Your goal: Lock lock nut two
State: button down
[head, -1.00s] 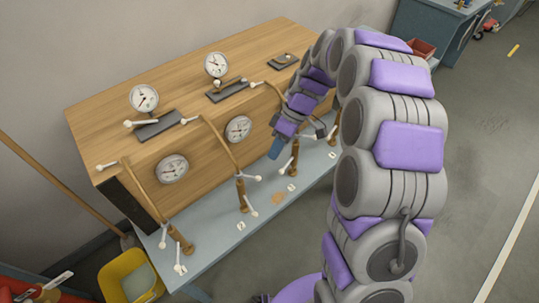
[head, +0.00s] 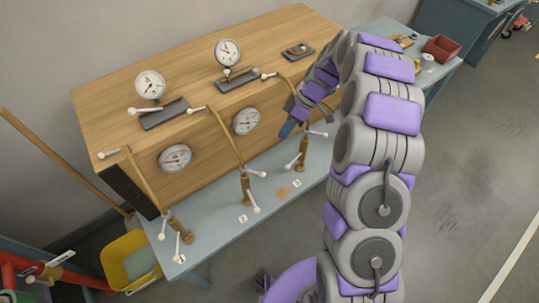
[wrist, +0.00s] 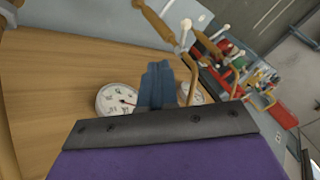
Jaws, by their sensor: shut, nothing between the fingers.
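Brass fittings with white-tipped handles stand in a row along the bench front in the head view: a left one (head: 181,229), a middle one (head: 246,188) and a right one (head: 302,153). Each has a small white card by it; I cannot read the cards surely, so which nut is number two is not certain. My gripper (head: 287,129) has blue fingers, shut and empty, above and left of the right fitting, in front of the wooden box. In the wrist view my gripper (wrist: 157,86) is in front of a gauge and apart from the brass handles (wrist: 181,44).
The wooden box (head: 120,104) carries round gauges on its top and front face. Curved brass pipes (head: 226,137) run down its front. A yellow bucket (head: 126,260) and a broom handle (head: 55,150) are at left. Open grey floor lies at right.

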aim_at(263, 175)
jog(key=s+a+f+b, duration=0.2)
jog(key=s+a+f, duration=0.3)
jog(key=f, duration=0.4)
jog(key=shift+s, duration=0.6)
